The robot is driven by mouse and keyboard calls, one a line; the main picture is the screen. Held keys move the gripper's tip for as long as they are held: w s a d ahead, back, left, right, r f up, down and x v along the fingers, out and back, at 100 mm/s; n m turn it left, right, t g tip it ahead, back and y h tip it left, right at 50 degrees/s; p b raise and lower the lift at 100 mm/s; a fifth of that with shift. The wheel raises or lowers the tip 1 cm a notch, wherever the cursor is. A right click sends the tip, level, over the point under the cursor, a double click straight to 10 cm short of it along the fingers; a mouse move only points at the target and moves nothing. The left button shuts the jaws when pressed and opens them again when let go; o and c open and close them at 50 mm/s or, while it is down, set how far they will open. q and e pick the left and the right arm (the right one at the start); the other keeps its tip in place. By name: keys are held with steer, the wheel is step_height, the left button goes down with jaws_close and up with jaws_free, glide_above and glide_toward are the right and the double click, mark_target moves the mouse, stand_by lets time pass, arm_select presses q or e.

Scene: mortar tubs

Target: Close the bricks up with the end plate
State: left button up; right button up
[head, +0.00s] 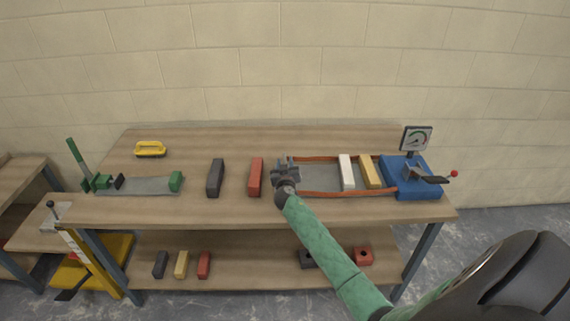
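On the bench, a blue press unit (418,183) with a gauge stands at the right. Two orange rods (345,193) run left from it. A white brick (346,172) and a yellow brick (370,171) stand side by side between the rods, the yellow one nearer the blue unit. My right gripper (284,167) is at the left end of the rods, apart from the white brick. It hides that end, so I cannot make out the end plate or whether the fingers hold it. A red brick (255,177) and a dark grey brick (215,178) lie further left. My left gripper is out of view.
The lower shelf (235,275) holds several small blocks. A block wall (270,70) stands behind.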

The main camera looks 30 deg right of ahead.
jaws_close()
